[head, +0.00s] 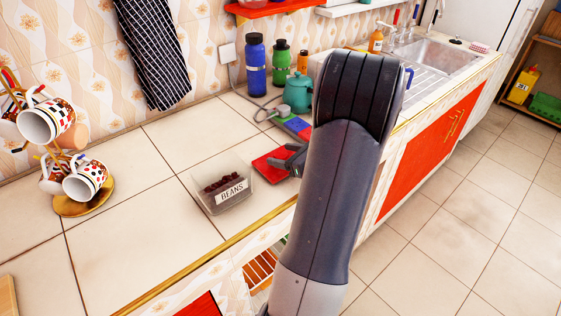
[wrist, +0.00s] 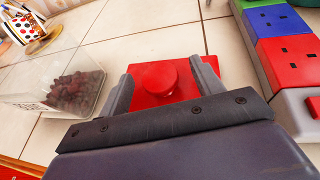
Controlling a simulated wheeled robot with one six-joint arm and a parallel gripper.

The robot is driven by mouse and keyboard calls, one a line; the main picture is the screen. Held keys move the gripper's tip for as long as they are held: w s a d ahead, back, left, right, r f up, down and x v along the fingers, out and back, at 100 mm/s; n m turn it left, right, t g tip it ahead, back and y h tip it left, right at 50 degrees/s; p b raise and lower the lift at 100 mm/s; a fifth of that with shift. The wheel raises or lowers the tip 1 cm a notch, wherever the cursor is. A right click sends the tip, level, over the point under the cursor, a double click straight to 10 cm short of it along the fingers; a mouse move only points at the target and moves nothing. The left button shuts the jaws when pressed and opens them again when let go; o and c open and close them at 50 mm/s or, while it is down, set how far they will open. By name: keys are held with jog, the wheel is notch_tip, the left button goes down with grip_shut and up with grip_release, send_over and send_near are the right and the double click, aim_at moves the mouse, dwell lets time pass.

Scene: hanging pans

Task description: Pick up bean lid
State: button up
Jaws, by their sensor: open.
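The bean lid is a flat red square with a round knob. It lies on the tiled counter in the head view (head: 267,164) and in the wrist view (wrist: 175,92). My gripper (head: 290,160) is at the lid, partly hidden behind my arm in the head view. In the wrist view my gripper (wrist: 162,72) is open, with one finger on each side of the knob. No contact with the knob shows. The clear bean box (head: 222,192), labelled BEANS and holding dark beans, stands uncovered left of the lid. It also shows in the wrist view (wrist: 70,78).
A power strip with green, blue and red sockets (wrist: 285,50) lies right of the lid. A teal kettle (head: 298,92) and bottles (head: 256,65) stand behind. A mug rack with patterned mugs (head: 84,180) is at the left. The counter's front edge (head: 225,245) is close.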

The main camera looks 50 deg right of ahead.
jog(key=shift+w+a+f, duration=0.1)
jog(key=shift+w+f, duration=0.15)
jog(key=shift+w, duration=0.45)
jog(key=shift+c, duration=0.3)
jog(key=c, duration=1)
